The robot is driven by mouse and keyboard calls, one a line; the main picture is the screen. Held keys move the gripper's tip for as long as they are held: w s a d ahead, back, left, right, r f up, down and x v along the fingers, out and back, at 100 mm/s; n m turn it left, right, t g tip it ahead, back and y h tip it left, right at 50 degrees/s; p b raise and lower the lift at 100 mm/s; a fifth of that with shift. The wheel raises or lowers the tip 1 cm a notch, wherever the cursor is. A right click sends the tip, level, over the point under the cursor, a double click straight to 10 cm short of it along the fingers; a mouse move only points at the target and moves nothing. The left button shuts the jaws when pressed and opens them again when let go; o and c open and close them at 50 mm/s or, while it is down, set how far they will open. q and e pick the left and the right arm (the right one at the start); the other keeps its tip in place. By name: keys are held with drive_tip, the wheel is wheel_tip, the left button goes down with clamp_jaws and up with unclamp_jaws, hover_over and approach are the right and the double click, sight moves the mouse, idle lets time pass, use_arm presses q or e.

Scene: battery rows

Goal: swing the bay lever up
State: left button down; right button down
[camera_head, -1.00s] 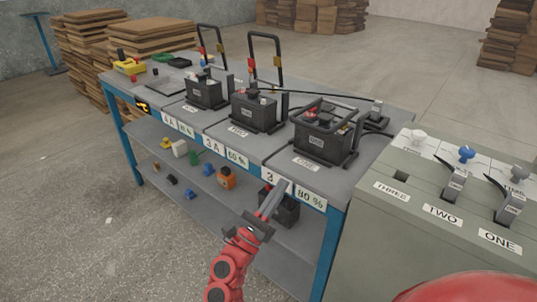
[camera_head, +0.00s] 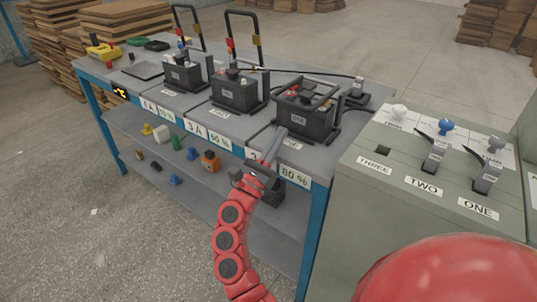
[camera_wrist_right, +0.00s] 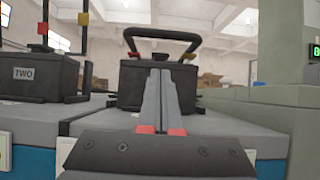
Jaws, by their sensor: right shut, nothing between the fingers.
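The black U-shaped bay lever (camera_head: 292,92) lies low over the dark battery (camera_head: 318,122) in the nearest bay, labelled ONE. In the right wrist view the lever's crossbar (camera_wrist_right: 163,34) stands straight ahead, with a red and a yellow band on its sides and the battery (camera_wrist_right: 130,85) behind the fingers. My right gripper (camera_head: 282,131) is shut and empty. Its fingertips are at the front of this bay, close before the battery; I cannot tell whether they touch anything. The fingers (camera_wrist_right: 161,73) hide the battery's middle in the wrist view. My left gripper is not in view.
Two other levers (camera_head: 243,40) (camera_head: 186,25) stand upright at batteries TWO (camera_head: 235,94) and the far one (camera_head: 183,75). A grey-green cabinet (camera_head: 350,205) with switches stands right of the bench. A lower shelf (camera_head: 135,140) holds small items.

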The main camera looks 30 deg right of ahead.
drive_tip(key=shift+w+d+r, duration=0.1)
drive_tip(key=shift+d+r, duration=0.15)
drive_tip(key=shift+r, duration=0.5)
drive_tip(key=shift+w+d+r, duration=0.1)
drive_tip(key=shift+d+r, duration=0.1)
drive_tip(key=shift+r, duration=0.55)
drive_tip(key=shift+w+d+r, duration=0.1)
drive_tip(key=shift+d+r, duration=0.15)
drive_tip(key=shift+r, duration=0.5)
drive_tip(key=shift+p, duration=0.3)
